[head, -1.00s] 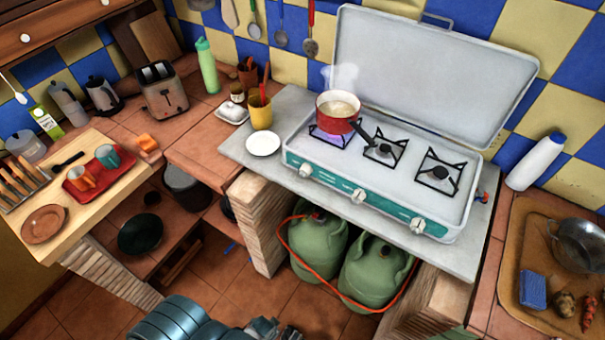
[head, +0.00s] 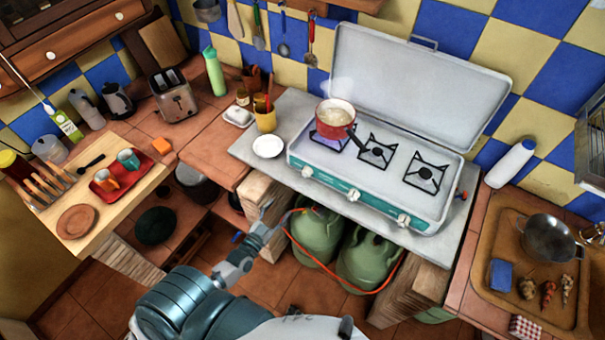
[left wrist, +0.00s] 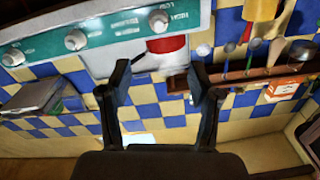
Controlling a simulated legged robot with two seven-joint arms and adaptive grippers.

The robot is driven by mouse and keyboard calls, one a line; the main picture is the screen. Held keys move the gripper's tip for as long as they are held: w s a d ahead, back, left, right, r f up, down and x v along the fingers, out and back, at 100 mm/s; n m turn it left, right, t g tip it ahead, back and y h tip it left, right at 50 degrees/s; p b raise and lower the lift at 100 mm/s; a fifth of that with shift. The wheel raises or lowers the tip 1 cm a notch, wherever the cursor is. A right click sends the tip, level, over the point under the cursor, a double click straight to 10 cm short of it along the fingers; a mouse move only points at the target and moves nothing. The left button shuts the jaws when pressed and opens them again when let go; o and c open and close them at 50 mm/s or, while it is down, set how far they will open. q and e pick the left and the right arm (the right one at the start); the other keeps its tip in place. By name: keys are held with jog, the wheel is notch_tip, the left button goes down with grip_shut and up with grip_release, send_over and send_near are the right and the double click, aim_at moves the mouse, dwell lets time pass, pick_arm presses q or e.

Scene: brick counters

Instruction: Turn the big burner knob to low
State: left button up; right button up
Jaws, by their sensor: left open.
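The stove (head: 440,205) has a teal front panel with three knobs: a left knob (head: 307,172), a middle knob (head: 354,195) and a right knob (head: 403,221). A steaming red pot (head: 337,112) sits on the left burner, where a bluish flame shows. My left gripper (head: 268,212) is open and empty, below and left of the left knob, apart from it. In the left wrist view its two fingers (left wrist: 160,78) are spread, with the left knob (left wrist: 158,20) beyond them beside HIGH and LOW lettering. The knob's exact setting is too small to tell. My right gripper is out of view.
Green gas bottles (head: 370,262) with an orange hose stand under the stove counter. A white plate (head: 268,146) and yellow cup (head: 265,120) are left of the stove. A brick pillar (head: 262,192) stands close to my left gripper. Open floor lies in front.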

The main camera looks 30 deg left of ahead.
aim_at(303, 177)
pick_arm(q)
jog(key=w, duration=0.5)
jog(key=w+d, duration=0.1)
jog(key=w, duration=1)
jog(key=shift+w+d+f, duration=0.15)
jog(key=shift+w+d, duration=0.05)
jog(key=shift+w, duration=0.05)
jog(key=c, duration=1.1)
